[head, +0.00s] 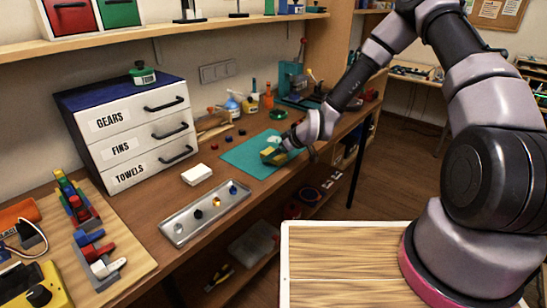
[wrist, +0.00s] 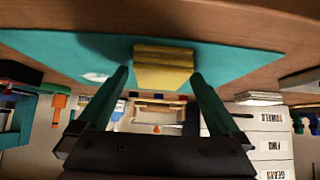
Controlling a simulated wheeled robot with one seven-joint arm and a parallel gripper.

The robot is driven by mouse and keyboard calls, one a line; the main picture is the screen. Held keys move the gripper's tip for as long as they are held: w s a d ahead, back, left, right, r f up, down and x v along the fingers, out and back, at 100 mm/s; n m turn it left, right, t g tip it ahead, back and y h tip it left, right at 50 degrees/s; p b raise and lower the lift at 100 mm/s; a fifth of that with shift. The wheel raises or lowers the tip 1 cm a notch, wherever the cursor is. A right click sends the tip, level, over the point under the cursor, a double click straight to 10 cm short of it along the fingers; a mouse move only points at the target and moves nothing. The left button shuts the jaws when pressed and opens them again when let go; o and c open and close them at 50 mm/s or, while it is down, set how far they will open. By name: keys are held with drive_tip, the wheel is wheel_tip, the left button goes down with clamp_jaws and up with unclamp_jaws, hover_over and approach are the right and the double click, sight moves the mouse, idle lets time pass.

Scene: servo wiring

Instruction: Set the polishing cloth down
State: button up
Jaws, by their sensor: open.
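The polishing cloth, a folded yellow block (head: 267,153), lies on the teal mat (head: 240,157) on the workbench, by the mat's right part. It also shows in the wrist view (wrist: 163,66), resting on the mat near its edge. My gripper (head: 280,153) reaches over the mat from the right, right at the cloth. In the wrist view its two teal fingers (wrist: 160,76) are spread wide, with the cloth between and just beyond the tips. I see a gap at each side, so the fingers do not grip it. The head view partly hides the fingers.
A metal tray with small round parts (head: 205,212) and a white block (head: 197,174) lie left of the mat. A drawer cabinet (head: 130,130) stands behind them. Bottles and a teal machine (head: 292,78) stand along the back. A white patch (head: 273,139) lies on the mat.

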drive_tip(key=c, duration=1.4)
